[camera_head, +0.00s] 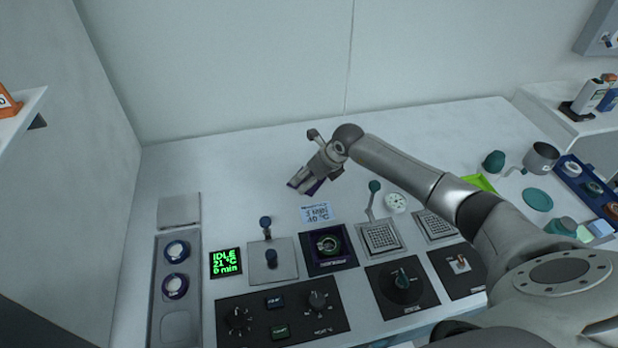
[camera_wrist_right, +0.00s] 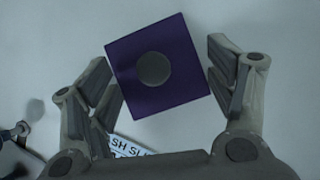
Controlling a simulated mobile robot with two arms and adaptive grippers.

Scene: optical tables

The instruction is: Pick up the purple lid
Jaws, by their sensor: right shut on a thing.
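The purple lid (camera_wrist_right: 183,88) is a square plate with a round grey disc at its middle. In the right wrist view it sits tilted between the two fingers of my right gripper, which is shut on it at opposite sides. In the head view my right gripper (camera_head: 304,185) is over the back part of the table, and only a purple sliver of the lid (camera_head: 315,188) shows at its fingers. I cannot tell how high the lid is above the table. My left gripper is not in view.
A lever with a teal knob (camera_head: 374,187) stands to the right. A green display (camera_head: 226,263) is at left. The table's back left is clear.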

